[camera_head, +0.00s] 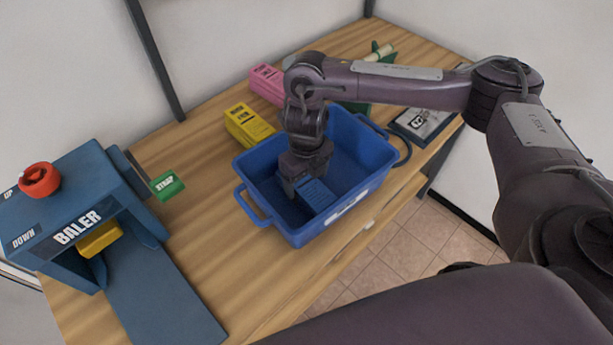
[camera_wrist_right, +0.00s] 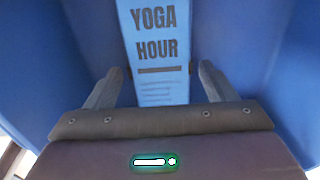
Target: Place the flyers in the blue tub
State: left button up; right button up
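The blue tub (camera_head: 259,205) stands on the wooden table, open at the top. A blue flyer bundle (camera_head: 316,195) is inside it. In the right wrist view this bundle (camera_wrist_right: 158,45) reads "YOGA HOUR". My right gripper (camera_wrist_right: 160,70) reaches down into the tub. Its fingers stand apart on either side of the blue bundle, with a gap on each side. A yellow flyer bundle (camera_head: 248,125) and a pink flyer bundle (camera_head: 267,84) lie on the table behind the tub. My left gripper is out of view.

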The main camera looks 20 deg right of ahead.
aim_at(307, 184)
jog(key=shift+r, duration=0.55)
notch_tip(307, 184, up, 11)
jog(key=p, duration=0.1)
jog(key=shift+r+p, duration=0.15)
jog(key=shift+p, duration=0.25)
